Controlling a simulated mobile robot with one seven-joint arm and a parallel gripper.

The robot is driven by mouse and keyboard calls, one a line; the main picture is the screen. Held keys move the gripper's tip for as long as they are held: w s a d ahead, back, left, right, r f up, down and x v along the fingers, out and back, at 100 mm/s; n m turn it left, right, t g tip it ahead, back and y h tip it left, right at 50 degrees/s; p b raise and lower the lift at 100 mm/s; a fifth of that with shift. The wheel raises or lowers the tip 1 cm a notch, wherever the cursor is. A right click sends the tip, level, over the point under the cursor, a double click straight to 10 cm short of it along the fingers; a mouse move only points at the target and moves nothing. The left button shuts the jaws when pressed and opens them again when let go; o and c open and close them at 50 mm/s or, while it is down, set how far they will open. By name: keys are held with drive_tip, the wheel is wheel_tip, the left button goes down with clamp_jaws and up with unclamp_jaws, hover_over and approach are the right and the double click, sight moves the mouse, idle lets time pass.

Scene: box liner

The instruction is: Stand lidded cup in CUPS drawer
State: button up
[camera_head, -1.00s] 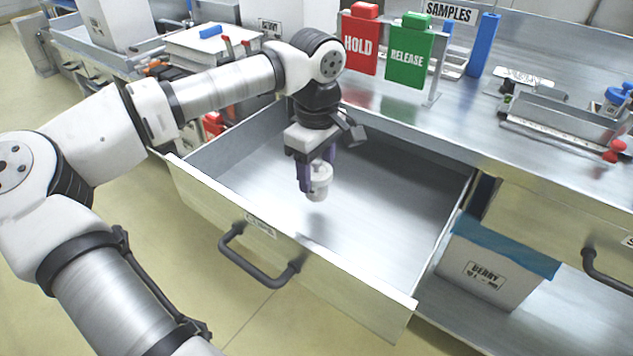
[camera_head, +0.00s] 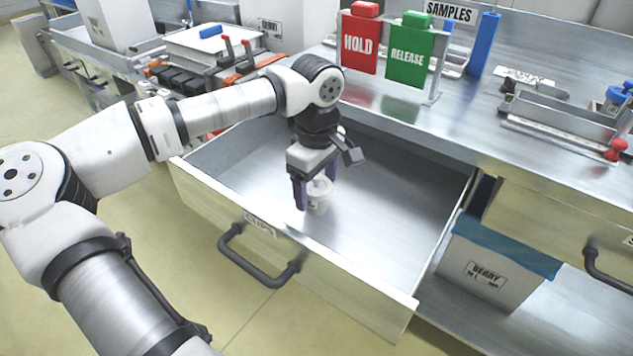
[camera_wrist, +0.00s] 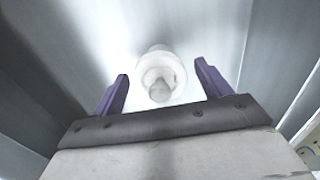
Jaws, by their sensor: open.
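The white lidded cup (camera_head: 319,196) is inside the open CUPS drawer (camera_head: 400,222), near its front wall, and looks upright on the drawer floor. In the wrist view the cup (camera_wrist: 159,72) shows from above, with its pale lid and knob. My gripper (camera_head: 315,190) is right over and around the cup, pointing down. Its purple fingers (camera_wrist: 160,92) are spread, with clear gaps on both sides of the cup. The cup's far side is hidden.
The drawer's front panel with its dark handle (camera_head: 258,262) stands close in front of the cup. The drawer floor to the right is clear.

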wheel_tip(320, 180, up, 12)
drive_tip(key=shift+r+p, duration=0.15)
drive_tip(key=shift+p, duration=0.3)
